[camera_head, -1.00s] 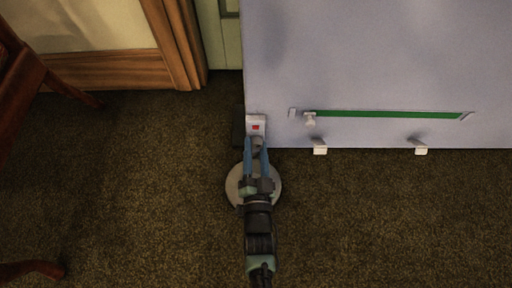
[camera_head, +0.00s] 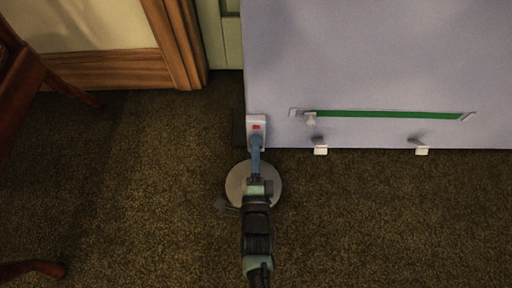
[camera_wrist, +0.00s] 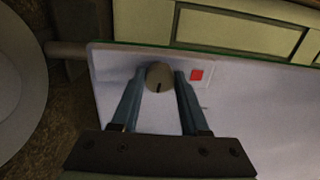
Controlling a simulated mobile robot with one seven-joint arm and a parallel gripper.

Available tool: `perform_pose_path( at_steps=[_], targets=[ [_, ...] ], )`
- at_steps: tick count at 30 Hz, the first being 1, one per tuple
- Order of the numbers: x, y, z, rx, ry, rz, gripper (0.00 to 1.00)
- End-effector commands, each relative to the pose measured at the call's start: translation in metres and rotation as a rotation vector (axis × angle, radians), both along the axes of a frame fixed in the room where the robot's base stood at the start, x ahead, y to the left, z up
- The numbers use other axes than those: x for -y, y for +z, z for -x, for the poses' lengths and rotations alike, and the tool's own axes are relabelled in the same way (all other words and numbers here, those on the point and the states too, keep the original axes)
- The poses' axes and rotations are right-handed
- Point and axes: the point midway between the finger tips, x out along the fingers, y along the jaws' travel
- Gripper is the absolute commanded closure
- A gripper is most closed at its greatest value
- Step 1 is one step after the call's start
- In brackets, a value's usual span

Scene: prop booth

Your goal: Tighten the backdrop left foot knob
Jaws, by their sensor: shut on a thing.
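The backdrop (camera_head: 380,55) is a pale lilac panel standing at the upper right in the head view. In the wrist view the foot knob (camera_wrist: 159,76) is round and grey-brown with a short dark mark. It sits between the two blue fingers of my gripper (camera_wrist: 160,84), which is shut on it. In the head view my gripper (camera_head: 256,150) reaches that corner edge-on and hides the knob.
White brackets (camera_head: 320,150) and a green strip (camera_head: 385,114) are on the panel to the right. A wooden chair (camera_head: 22,85) is at left. Carpet between is clear.

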Motion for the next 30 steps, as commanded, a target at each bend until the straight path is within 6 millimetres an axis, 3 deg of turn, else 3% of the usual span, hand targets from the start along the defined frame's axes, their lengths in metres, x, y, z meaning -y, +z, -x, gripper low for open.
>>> perform_pose_path(
  at_steps=[12,30],
  targets=[
    [-0.0010,-0.0004,0.0010,0.000,0.002,-0.211,1.00],
    [-0.0011,-0.0003,0.0012,0.000,0.002,-0.248,1.00]
  ],
)
